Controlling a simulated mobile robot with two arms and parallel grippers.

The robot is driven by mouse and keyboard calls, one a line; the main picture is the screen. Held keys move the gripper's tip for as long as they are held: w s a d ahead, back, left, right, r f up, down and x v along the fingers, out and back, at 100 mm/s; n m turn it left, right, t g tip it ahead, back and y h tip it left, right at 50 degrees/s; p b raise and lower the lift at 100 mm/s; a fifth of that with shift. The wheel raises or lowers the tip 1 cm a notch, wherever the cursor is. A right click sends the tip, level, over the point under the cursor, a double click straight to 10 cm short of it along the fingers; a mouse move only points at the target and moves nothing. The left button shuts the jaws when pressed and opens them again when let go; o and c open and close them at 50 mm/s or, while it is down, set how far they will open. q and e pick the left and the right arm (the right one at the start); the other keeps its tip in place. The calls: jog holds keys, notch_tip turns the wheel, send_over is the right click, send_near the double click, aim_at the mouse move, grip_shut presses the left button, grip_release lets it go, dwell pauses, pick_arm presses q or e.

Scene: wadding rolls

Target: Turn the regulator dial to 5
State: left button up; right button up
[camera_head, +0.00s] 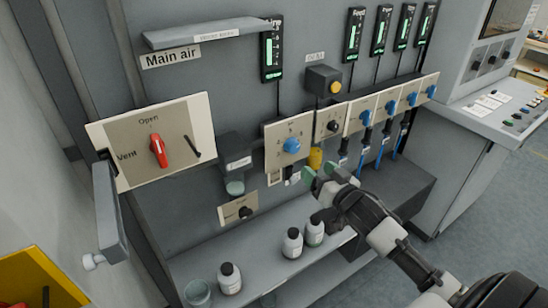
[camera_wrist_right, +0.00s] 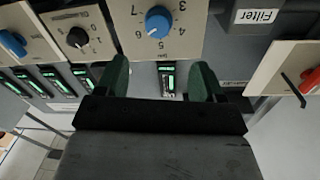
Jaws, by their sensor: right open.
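The regulator dial (camera_head: 291,146) is a round blue knob on a cream plate (camera_head: 272,162) on the grey panel. It also shows in the right wrist view (camera_wrist_right: 158,21), upside down, with the numbers 3 to 7 printed around it. I cannot read for sure which number its mark points to. My right gripper (camera_head: 324,178) is open and empty, just below and right of the dial, apart from it. In the right wrist view its two green fingers (camera_wrist_right: 162,78) stand apart, with the dial beyond them. My left gripper is not in view.
A black knob (camera_head: 333,125) sits on a small plate right of the dial, and several blue valves continue right. A red vent handle (camera_head: 158,150) is at left. Bottles (camera_head: 292,243) and a cup (camera_head: 197,292) stand on the shelf below. A filter (camera_head: 236,160) is left of the dial.

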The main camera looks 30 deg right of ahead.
aim_at(295, 149)
jog(key=w+p, duration=0.1)
jog(key=w, duration=1)
jog(key=shift+f, duration=0.1)
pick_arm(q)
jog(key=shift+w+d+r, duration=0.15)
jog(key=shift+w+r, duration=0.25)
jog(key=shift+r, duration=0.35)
pick_arm(e)
jog(key=c, duration=0.9)
